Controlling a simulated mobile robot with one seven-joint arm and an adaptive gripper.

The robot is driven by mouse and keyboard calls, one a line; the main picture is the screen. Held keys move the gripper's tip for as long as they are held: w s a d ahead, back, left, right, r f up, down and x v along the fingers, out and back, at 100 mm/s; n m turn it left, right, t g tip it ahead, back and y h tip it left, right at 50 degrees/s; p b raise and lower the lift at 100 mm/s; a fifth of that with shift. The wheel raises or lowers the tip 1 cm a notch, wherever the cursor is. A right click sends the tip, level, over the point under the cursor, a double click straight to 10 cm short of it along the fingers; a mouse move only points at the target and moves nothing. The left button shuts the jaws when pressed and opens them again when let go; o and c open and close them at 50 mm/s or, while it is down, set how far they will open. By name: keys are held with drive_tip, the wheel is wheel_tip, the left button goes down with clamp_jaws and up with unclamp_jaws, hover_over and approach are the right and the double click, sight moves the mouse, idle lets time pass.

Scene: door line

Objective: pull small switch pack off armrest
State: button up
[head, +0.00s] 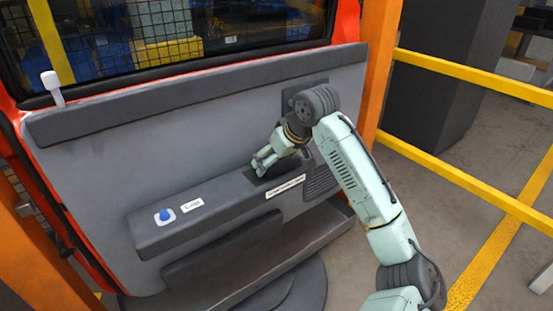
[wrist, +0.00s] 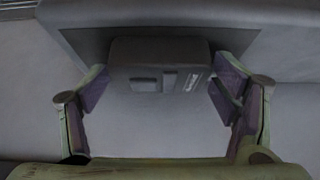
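The small switch pack (wrist: 160,72) is a dark grey block with a few buttons and a small white label on its face. In the wrist view it sits between my fingertips, in front of a dark recessed patch of the armrest. My gripper (wrist: 160,82) has one finger pad against each side of the pack, with no clear gap showing. In the head view my gripper (head: 264,164) is over the far part of the grey armrest (head: 190,232), and the pack is mostly hidden by it. I cannot tell whether the pack is clear of the armrest.
A blue button (head: 165,215) and a white label (head: 192,205) are on the near part of the armrest. A white-topped knob (head: 51,82) stands on the door's upper left edge. An orange post (head: 380,65) and yellow rails (head: 470,75) are at the right.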

drive_tip(key=c, duration=1.3)
drive_tip(key=shift+c, duration=0.2)
drive_tip(key=shift+r+p, duration=0.5)
drive_tip(key=shift+r, duration=0.05)
drive_tip(key=shift+r+p, duration=2.65)
drive_tip(key=shift+r, duration=0.15)
